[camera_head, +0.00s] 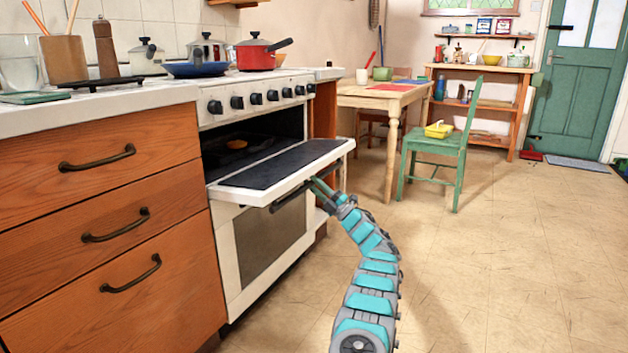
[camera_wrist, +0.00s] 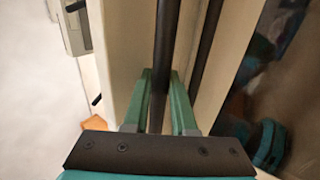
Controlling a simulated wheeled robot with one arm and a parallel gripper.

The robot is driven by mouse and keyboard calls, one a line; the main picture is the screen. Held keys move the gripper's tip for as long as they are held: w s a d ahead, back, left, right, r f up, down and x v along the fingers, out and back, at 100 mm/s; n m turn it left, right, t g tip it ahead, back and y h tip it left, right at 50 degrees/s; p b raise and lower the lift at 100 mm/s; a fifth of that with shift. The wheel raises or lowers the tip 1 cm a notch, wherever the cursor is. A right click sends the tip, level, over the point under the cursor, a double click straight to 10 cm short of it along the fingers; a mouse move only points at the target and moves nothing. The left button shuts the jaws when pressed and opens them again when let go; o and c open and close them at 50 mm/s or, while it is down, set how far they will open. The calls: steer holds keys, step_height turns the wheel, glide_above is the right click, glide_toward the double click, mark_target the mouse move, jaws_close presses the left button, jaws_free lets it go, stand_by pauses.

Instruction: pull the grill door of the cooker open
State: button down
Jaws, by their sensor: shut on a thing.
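The white cooker (camera_head: 232,252) stands at the left, between the wooden drawers and the table. Its grill door (camera_head: 330,153) is folded down to about level, and the dark grill compartment (camera_head: 235,140) behind it shows open. The door's dark bar handle (camera_head: 287,196) hangs along the door's outer edge. My gripper (camera_head: 314,186) is at the right part of this handle. In the wrist view my green fingers (camera_wrist: 160,100) stand on both sides of the dark handle bar (camera_wrist: 163,45), shut on it. The fingertips are partly hidden by the door in the head view.
Pans, including a red pot (camera_head: 256,55), stand on the hob. The lower oven door (camera_head: 266,240) is shut beneath the grill door. A green chair (camera_head: 440,155) and a wooden table (camera_head: 385,95) stand behind at the right. The floor (camera_head: 500,270) in front is clear.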

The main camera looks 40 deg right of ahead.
steer(key=shift+w+a+f, duration=0.1)
steer(key=shift+w+f, duration=0.05)
steer(key=shift+f, duration=0.15)
steer(key=c, duration=0.7)
jaws_free()
steer(key=shift+c, duration=0.2)
steer(key=v, duration=0.8)
steer(key=shift+p, duration=0.4)
steer(key=shift+r, duration=0.1)
